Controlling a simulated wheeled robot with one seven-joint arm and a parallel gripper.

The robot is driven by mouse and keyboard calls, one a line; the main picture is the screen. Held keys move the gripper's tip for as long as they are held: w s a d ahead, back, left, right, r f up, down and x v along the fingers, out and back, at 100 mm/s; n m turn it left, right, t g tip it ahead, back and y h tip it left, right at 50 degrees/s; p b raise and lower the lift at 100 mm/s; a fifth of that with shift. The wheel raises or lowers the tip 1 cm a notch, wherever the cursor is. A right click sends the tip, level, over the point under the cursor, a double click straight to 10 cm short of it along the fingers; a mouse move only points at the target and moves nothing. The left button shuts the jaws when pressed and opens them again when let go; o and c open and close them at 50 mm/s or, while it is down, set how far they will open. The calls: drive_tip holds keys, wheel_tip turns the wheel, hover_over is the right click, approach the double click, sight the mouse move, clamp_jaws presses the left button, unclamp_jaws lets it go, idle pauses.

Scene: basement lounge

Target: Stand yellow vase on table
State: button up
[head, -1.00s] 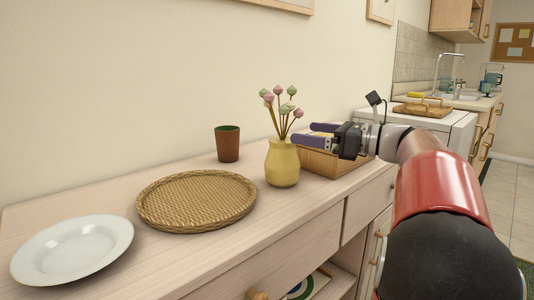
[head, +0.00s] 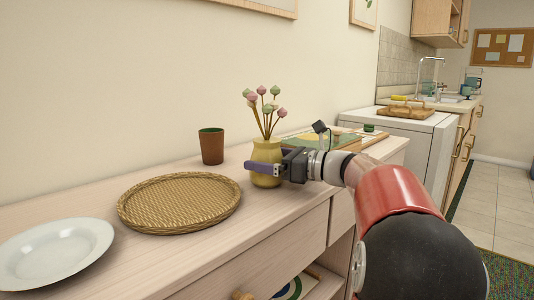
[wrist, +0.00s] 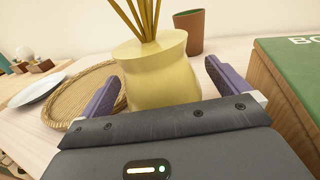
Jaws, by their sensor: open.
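The yellow vase (head: 266,152) stands upright on the pale wooden sideboard top (head: 215,255), with several pink and green bud stems in it. In the wrist view the vase (wrist: 158,72) is between the two purple fingers of my gripper (wrist: 160,92). A gap shows at its right side; contact at the left cannot be told. In the head view my gripper (head: 262,170) reaches in from the right at the vase's body, one finger passing in front of it. The jaws are open. No separate table can be made out.
A round woven tray (head: 180,203) and a white plate (head: 55,252) lie left of the vase. A brown cup (head: 211,146) stands behind. A wooden box with a green top (wrist: 290,52) is close on the right. A white appliance (head: 400,135) stands beyond.

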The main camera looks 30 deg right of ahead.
drive_tip(key=shift+w+a, duration=0.1)
drive_tip(key=c, duration=1.2)
drive_tip(key=shift+c, duration=1.3)
drive_tip(key=shift+r, duration=0.15)
